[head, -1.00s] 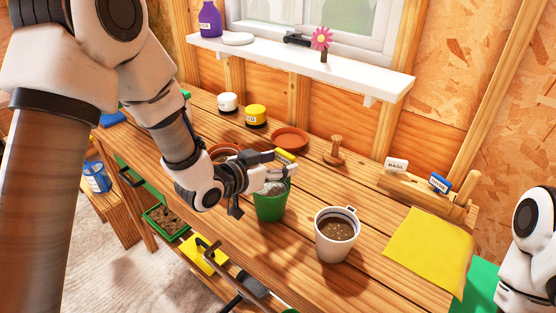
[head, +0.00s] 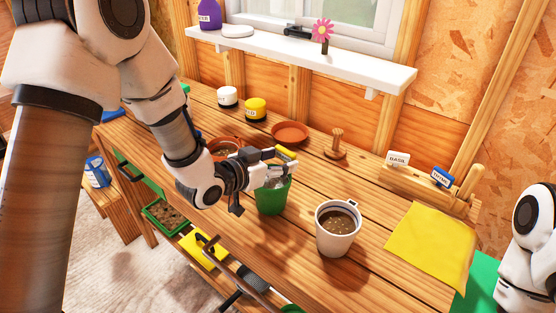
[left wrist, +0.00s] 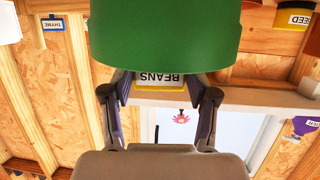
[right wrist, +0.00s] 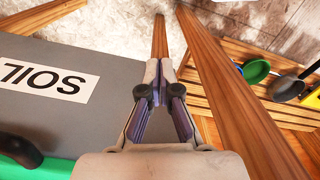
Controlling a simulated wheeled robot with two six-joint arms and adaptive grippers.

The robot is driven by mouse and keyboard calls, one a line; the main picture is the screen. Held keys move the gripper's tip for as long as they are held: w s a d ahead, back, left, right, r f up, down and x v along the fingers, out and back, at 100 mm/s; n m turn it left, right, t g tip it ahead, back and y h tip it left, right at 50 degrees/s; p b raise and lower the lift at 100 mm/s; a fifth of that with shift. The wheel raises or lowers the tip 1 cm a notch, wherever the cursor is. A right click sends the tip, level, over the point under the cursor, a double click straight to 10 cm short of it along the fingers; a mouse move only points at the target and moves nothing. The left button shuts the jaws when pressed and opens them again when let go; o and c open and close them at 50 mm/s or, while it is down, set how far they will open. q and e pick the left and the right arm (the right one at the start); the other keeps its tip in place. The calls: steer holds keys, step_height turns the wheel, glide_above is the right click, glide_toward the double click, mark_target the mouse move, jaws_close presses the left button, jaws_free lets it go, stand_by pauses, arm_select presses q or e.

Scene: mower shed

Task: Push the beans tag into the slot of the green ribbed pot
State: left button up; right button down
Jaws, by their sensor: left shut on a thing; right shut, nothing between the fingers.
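The beans tag (head: 285,153) has a yellow edge in the head view. In the left wrist view it is a white label reading BEANS (left wrist: 160,79), seen upside down. My left gripper (head: 284,164) is shut on it, at the rim of the green pot (head: 272,198). The pot (left wrist: 165,35) fills the top of the left wrist view and hides part of the tag. I cannot see the slot or tell whether the tag is in it. My right gripper (right wrist: 162,92) is shut and empty beside a grey bag marked SOIL (right wrist: 50,85), away from the pot.
A white pot of soil (head: 336,235) stands right of the green pot. A terracotta pot (head: 226,147) is behind my left gripper, with a terracotta saucer (head: 290,132) further back. Basil (head: 397,159) and thyme (head: 443,177) tags stand in a wooden rack. A yellow cloth (head: 430,247) lies front right.

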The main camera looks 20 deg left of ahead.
arm_select(q)
steer(key=shift+f, duration=0.3)
stand_by(0.4)
steer(key=o, duration=1.2)
steer(key=shift+c, duration=0.2)
